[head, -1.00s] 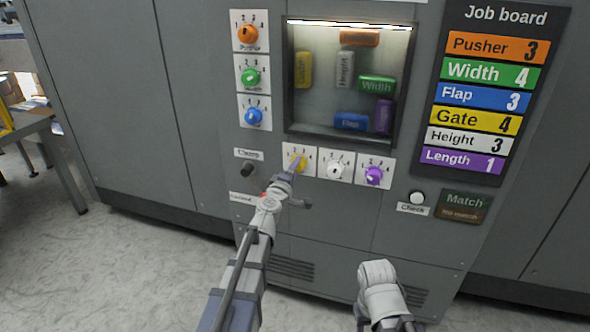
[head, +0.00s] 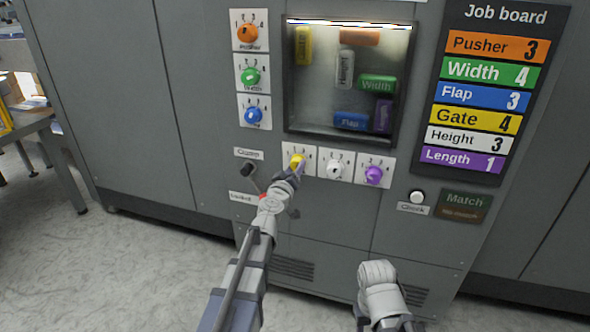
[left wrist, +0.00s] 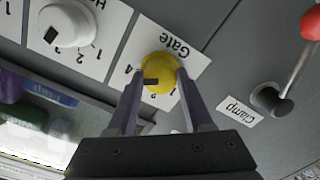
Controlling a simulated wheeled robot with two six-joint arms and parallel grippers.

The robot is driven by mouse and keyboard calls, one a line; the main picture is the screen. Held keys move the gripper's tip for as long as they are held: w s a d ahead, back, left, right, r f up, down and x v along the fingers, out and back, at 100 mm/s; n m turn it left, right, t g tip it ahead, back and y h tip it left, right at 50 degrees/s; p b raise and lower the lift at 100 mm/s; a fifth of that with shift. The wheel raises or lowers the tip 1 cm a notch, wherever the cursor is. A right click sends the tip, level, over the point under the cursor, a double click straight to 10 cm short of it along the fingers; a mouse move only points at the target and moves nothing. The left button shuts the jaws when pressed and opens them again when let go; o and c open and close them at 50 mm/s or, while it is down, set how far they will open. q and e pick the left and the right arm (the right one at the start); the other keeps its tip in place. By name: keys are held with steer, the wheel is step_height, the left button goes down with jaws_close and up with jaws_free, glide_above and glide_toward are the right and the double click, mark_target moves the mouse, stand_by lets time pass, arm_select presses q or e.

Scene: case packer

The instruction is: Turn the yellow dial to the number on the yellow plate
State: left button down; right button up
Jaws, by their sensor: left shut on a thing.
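The yellow dial (head: 297,160), marked Gate, is on a white numbered card below the window. My left gripper (head: 292,171) is at it, and in the left wrist view its two fingers (left wrist: 157,84) are closed on both sides of the yellow dial (left wrist: 160,66). The dial's dark mark points left in that upside-down view, towards the side with the 4; a finger hides part of the scale, so the exact number is unclear. The yellow plate (head: 476,119) on the job board reads Gate 4. Only a white part of my right arm shows; its gripper does not.
White (head: 335,167) and purple (head: 373,174) dials sit to the right of the yellow one. A clamp lever (left wrist: 285,85) with a red ball is close to the gripper. The window (head: 340,100) holds coloured blocks. The check button (head: 417,197) is right.

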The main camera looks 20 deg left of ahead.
arm_select(q)
steer(key=shift+m, duration=0.3)
steer(key=shift+d, duration=0.1)
steer(key=shift+c, duration=1.5)
jaws_free()
steer(key=s, duration=0.7)
steer(key=shift+s, duration=0.4)
